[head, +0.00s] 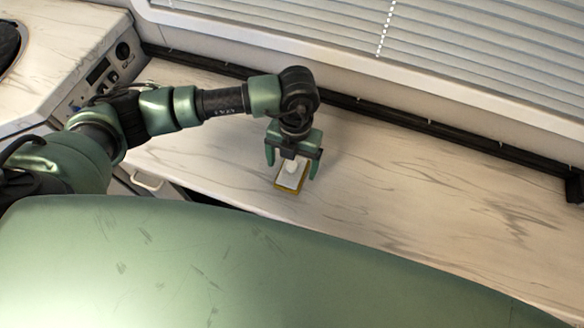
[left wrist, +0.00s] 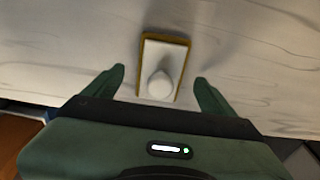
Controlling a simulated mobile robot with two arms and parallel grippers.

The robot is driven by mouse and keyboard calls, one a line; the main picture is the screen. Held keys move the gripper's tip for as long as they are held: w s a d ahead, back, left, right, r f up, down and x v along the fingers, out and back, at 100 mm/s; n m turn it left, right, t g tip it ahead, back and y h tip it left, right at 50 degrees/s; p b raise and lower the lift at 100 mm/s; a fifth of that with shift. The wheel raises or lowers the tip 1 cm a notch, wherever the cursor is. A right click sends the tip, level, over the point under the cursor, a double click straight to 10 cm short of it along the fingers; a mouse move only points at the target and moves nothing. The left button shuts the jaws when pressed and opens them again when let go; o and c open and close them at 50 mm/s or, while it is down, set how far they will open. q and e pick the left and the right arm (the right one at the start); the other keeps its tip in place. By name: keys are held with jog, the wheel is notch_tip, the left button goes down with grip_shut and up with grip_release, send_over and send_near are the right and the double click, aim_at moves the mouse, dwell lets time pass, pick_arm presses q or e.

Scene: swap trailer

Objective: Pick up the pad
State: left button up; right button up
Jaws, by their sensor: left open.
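The pad (head: 290,181) is a small rectangle with a white top, a yellow-brown edge and a white rounded knob. It lies on the marble-patterned counter near its front edge. My left gripper (head: 292,170) points down over the pad, with its fingers apart on either side of it. In the left wrist view the pad (left wrist: 164,60) lies ahead of and between the open fingertips of my left gripper (left wrist: 160,78), and the knob is nearest the gripper. No contact between fingers and pad shows. My right gripper is not in view.
The counter (head: 420,190) is clear to the right of the pad. A black rail (head: 400,112) runs along its back below a window blind (head: 420,30). A panel with knobs (head: 105,72) and another counter stand at the left. A drawer handle (head: 147,181) shows below the counter.

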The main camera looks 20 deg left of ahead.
aim_at(292, 165)
pick_arm(q)
jog(key=shift+s+f, duration=0.1)
jog(key=shift+f, duration=0.95)
jog(key=c, duration=1.4)
jog(key=shift+c, duration=0.2)
jog(key=shift+r, duration=0.1)
notch_tip(292, 165, up, 20)
jog(key=b, duration=0.1)
